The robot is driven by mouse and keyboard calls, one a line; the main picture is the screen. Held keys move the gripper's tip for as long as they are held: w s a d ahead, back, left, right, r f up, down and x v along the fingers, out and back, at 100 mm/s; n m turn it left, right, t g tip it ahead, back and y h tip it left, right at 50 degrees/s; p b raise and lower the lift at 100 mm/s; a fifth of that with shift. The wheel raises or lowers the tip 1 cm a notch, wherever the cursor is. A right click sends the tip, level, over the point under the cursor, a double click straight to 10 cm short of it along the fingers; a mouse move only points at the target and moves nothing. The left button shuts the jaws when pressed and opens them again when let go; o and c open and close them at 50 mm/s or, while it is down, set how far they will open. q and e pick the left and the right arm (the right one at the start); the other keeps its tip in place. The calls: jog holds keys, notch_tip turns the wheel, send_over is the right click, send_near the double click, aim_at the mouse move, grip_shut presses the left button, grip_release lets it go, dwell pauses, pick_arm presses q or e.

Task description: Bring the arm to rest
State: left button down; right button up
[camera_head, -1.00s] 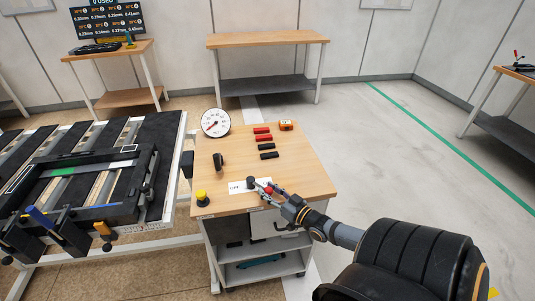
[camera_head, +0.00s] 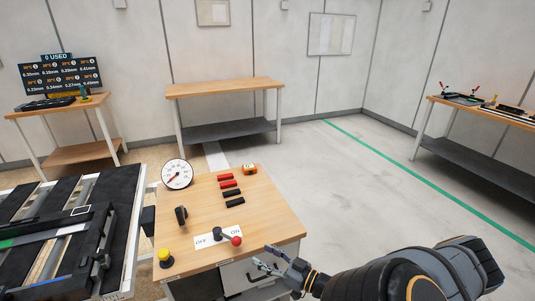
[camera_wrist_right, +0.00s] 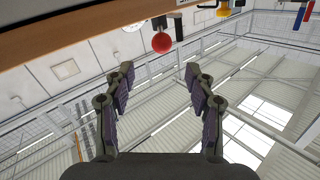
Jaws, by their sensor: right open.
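My right gripper (camera_head: 268,259) is open and empty, off the front right edge of the small wooden cart (camera_head: 262,212). In the right wrist view its two fingers (camera_wrist_right: 160,85) stand apart with nothing between them. A lever with a red ball knob (camera_head: 236,241) stands on the cart beside an OFF/ON label (camera_head: 203,241), its knob toward the ON side. The red knob also shows in the right wrist view (camera_wrist_right: 161,43), beyond the fingertips and apart from them. My left gripper is not in view.
The cart holds a round dial (camera_head: 177,174), red and black blocks (camera_head: 229,184), an orange device (camera_head: 249,169), a black knob (camera_head: 181,216) and a yellow button (camera_head: 165,257). A frame table (camera_head: 135,237) stands left. Open floor (camera_head: 350,190) lies to the right.

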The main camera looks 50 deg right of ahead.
jog(key=shift+s, duration=0.35)
dwell(0.3)
jog(key=s+d+f+g+h, duration=0.1)
jog(key=s+d+f+g, duration=0.2)
jog(key=f, duration=0.7)
jog(key=s+d+f+g+h, duration=0.1)
jog(key=s+f+g+h, duration=0.2)
jog(key=f, duration=0.6)
jog(key=s+d+f+g, duration=0.1)
jog(key=s+f+g, duration=0.3)
jog(key=f, duration=0.6)
jog(key=s+a+f+n+g+y, duration=0.1)
jog(key=s+a+f+g, duration=0.5)
jog(key=s+a+f, duration=0.9)
jog(key=a+f+y, duration=0.1)
jog(key=a, duration=0.2)
jog(key=shift+a+n+g, duration=0.25)
jog(key=shift+n+g, duration=0.15)
